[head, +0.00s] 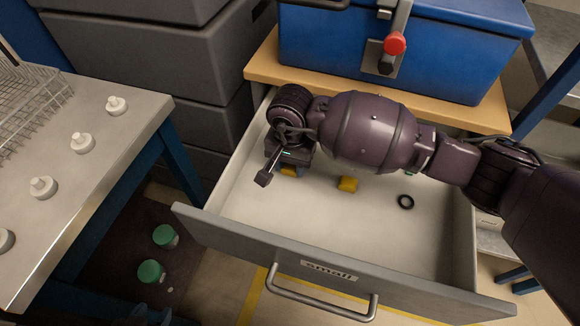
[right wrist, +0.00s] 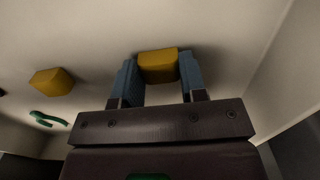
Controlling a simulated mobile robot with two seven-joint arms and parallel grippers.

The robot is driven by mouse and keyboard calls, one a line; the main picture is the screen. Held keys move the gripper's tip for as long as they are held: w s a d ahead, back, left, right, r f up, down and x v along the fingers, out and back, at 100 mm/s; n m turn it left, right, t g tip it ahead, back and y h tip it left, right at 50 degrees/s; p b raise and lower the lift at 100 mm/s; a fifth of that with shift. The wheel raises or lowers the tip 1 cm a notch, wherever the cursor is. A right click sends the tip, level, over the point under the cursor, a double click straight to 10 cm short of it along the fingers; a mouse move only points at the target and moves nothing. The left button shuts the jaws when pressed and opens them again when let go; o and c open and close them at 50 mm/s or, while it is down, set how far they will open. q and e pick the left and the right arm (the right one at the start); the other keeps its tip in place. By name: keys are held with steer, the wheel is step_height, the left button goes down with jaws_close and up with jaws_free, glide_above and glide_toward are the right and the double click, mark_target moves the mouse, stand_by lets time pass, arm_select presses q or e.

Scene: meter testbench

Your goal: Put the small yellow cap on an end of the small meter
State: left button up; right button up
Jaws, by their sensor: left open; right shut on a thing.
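My right gripper (head: 289,163) reaches into the open drawer from the right. In the right wrist view its blue fingers (right wrist: 158,80) are shut on a yellow cap (right wrist: 158,65), near the drawer floor. A bit of this cap (head: 290,171) shows under the gripper in the head view. A second yellow piece (head: 347,184) lies on the drawer floor to the right, and it also shows in the right wrist view (right wrist: 52,82). I cannot make out the small meter.
The drawer front (head: 330,270) is labelled "small". A black ring (head: 405,201) lies inside at right. A blue box (head: 400,50) stands on the wooden top behind. The metal table (head: 75,185) at left bears several white knobbed pieces. Two green-topped items (head: 152,272) are below.

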mark_target(291, 166)
stand_by(0.4)
arm_select(q)
steer(key=shift+t, duration=0.6)
steer(key=shift+w+r+p, duration=0.4)
steer(key=shift+r+p, duration=0.05)
steer(key=shift+r, duration=0.3)
steer(key=shift+w+r+p, duration=0.35)
steer(key=shift+r+p, duration=0.1)
steer(key=shift+r, duration=0.35)
steer(key=shift+w+r+p, duration=0.4)
steer(key=shift+r+p, duration=0.05)
steer(key=shift+r, duration=0.3)
arm_select(e)
steer(key=shift+r, duration=3.55)
